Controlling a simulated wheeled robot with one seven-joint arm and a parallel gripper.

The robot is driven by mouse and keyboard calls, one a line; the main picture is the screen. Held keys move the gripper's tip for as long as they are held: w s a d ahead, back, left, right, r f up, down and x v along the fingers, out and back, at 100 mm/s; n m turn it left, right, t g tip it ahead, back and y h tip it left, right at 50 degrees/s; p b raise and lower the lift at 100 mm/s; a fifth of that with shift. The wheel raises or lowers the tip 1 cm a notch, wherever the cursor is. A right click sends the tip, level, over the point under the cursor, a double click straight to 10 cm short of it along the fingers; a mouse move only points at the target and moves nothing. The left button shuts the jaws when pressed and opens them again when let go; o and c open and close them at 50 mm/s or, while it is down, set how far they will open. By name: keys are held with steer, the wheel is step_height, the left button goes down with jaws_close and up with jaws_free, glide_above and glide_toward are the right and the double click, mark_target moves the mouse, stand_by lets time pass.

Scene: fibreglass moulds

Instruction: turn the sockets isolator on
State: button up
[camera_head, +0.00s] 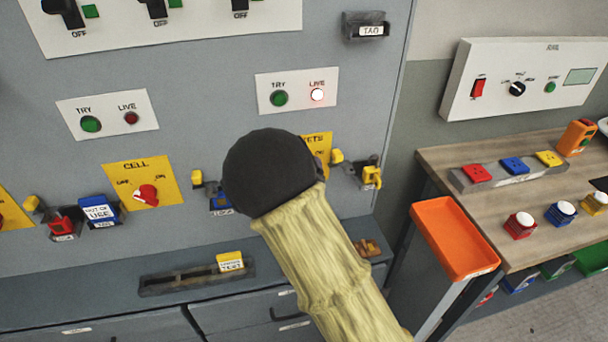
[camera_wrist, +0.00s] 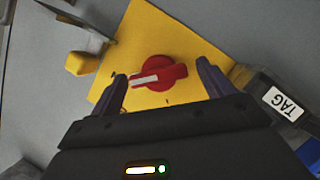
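The sockets isolator's yellow plate (camera_head: 319,144) is mostly hidden behind my arm in the head view; only its right edge with the letters "ETS" shows. In the wrist view the yellow plate (camera_wrist: 136,38) carries a red rotary knob (camera_wrist: 158,72) with a white bar across its left part. The plate's on and off markings cannot be read. My gripper (camera_wrist: 162,75) is open, with one dark finger to each side of the knob. Whether the fingers touch it cannot be told. In the head view the fingers are hidden behind my dark wrist.
Above is a TRY/LIVE plate (camera_head: 297,90) with its LIVE lamp lit. A yellow block (camera_wrist: 82,63) and a TAG holder (camera_wrist: 278,100) flank the plate. The cell isolator (camera_head: 146,194) is to the left. A bench with an orange tray (camera_head: 422,216) stands right.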

steer(key=b+v, duration=0.5)
steer(key=v, duration=1.2)
steer(key=shift+s, duration=0.2)
